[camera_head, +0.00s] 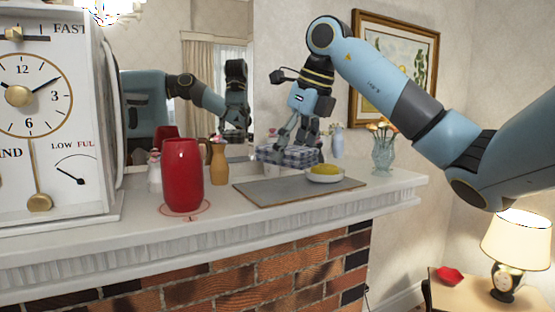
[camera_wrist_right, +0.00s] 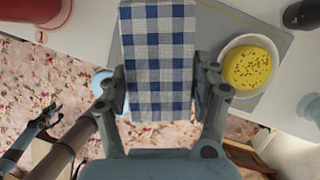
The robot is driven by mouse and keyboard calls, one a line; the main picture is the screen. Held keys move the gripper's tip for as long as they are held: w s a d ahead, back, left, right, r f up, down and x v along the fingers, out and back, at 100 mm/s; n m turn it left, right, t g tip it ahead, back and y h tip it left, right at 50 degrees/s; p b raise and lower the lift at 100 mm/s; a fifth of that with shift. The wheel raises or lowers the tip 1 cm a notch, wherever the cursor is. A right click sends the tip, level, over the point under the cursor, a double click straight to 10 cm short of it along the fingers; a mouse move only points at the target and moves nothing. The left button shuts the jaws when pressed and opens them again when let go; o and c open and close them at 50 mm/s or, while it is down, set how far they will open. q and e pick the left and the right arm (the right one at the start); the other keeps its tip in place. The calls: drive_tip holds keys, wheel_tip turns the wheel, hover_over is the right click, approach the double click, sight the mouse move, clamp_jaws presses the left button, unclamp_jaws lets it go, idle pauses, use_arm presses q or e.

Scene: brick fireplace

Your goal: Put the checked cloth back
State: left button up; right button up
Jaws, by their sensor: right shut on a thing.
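The blue-and-white checked cloth (camera_wrist_right: 157,55) is held between the fingers of my right gripper (camera_wrist_right: 160,95), which is shut on it. In the head view the cloth (camera_head: 285,155) spreads below the right gripper (camera_head: 300,133), at the back of the grey mat (camera_head: 270,192) on the mantel. I cannot tell whether the cloth touches the mat. A white dish (camera_head: 325,178) with a yellow speckled food (camera_wrist_right: 250,67) sits on the mat, right of the cloth. My left gripper (camera_wrist_right: 46,118) shows small at the left of the wrist view, its fingers apart and empty.
A red vase (camera_head: 183,175) stands on the mantel (camera_head: 215,225), left of the mat. A wooden mill (camera_head: 218,162) stands behind it, and a large clock (camera_head: 50,120) at the left. A glass flower vase (camera_head: 383,153) stands to the right. A mirror (camera_head: 215,60) backs the mantel.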

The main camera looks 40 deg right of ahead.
sight(284, 190)
drive_tip(key=w, duration=0.1)
drive_tip(key=f, duration=0.1)
drive_tip(key=w+f, duration=0.1)
drive_tip(key=shift+w+d+b, duration=0.25)
drive_tip(key=shift+w+b, duration=0.05)
drive_tip(key=shift+b, duration=0.05)
drive_tip(key=shift+f, duration=0.3)
wheel_tip(284, 190, down, 2)
drive_tip(key=shift+f, duration=0.55)
drive_tip(key=shift+f, duration=0.2)
drive_tip(key=o, duration=1)
drive_tip(key=shift+o, duration=0.2)
